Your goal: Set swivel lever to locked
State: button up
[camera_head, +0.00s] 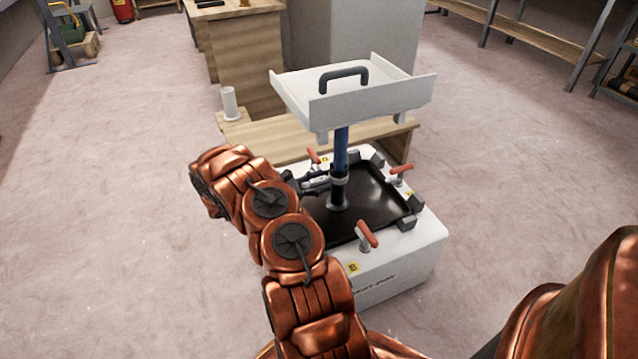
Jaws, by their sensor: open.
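A white base unit (412,245) with a black recessed top (378,205) stands on the floor. Red-handled levers sit on its rim: one at the front (367,234), one at the right (401,171) and one at the back left (313,156). I cannot tell which of them, or whether a part on the post, is the swivel lever. A blue and black post (341,150) rises from the black top and carries a white tray (365,98). My gripper (326,183) is open beside the post's lower dark part; contact cannot be told, and my arm hides the unit's left side.
A black handle (343,75) stands in the tray, which overhangs the unit. A low wooden bench (270,137) with a white cylinder (230,103) is close behind. A wooden cabinet (245,50) stands farther back. The floor left and right is clear.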

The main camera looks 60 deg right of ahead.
jog(key=shift+c, duration=0.5)
grip_shut()
